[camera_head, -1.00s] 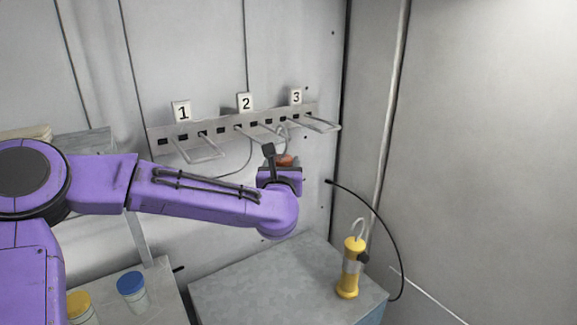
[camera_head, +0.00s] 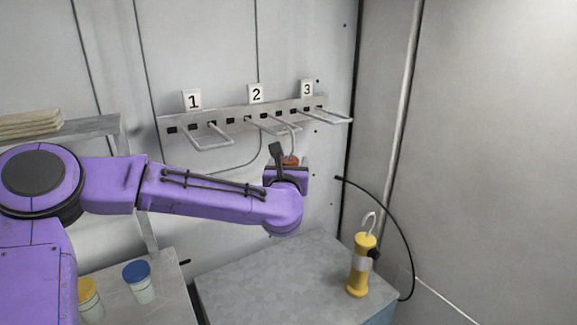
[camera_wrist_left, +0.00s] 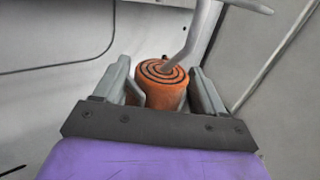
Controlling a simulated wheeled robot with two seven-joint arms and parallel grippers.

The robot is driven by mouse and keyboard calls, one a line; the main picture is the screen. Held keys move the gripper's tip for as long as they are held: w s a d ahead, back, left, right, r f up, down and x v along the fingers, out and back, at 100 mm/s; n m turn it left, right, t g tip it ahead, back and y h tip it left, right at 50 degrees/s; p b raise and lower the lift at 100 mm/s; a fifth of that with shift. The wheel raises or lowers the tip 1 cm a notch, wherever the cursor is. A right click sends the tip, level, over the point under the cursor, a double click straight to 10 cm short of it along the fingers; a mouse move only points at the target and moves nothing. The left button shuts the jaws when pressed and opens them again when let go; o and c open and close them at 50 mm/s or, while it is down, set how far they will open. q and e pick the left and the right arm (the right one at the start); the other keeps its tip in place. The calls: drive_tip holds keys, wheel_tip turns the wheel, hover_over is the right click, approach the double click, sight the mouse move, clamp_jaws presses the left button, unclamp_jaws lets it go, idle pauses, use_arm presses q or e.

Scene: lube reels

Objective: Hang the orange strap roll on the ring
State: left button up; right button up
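The orange strap roll (camera_head: 290,161) shows just beyond my left gripper (camera_head: 287,168). In the left wrist view the roll (camera_wrist_left: 162,90) sits upright between the two fingers of the left gripper (camera_wrist_left: 165,98), its dark spiral top showing. The gripper appears shut on its sides; the lower roll is hidden. A grey metal hook (camera_wrist_left: 193,40) rises from the roll's top. In the head view the hook (camera_head: 292,140) reaches up close to the wire ring below label 2 (camera_head: 272,126); whether they touch I cannot tell. My right gripper is not in view.
The wall rack (camera_head: 238,121) also has rings below label 1 (camera_head: 208,142) and label 3 (camera_head: 330,117). A yellow lamp with a hook (camera_head: 361,268) stands on the grey cabinet (camera_head: 260,281). Blue-lidded (camera_head: 140,283) and yellow-lidded (camera_head: 89,299) jars stand at lower left.

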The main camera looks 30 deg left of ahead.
use_arm(q)
drive_tip(key=shift+o, duration=1)
drive_tip(key=shift+s, duration=0.1)
drive_tip(key=shift+s+d+f+b, duration=0.15)
drive_tip(key=shift+s+d+b, duration=0.05)
drive_tip(key=shift+s+b, duration=0.1)
drive_tip(key=b+v, duration=0.3)
drive_tip(key=v, duration=0.6)
drive_tip(key=shift+s, duration=0.4)
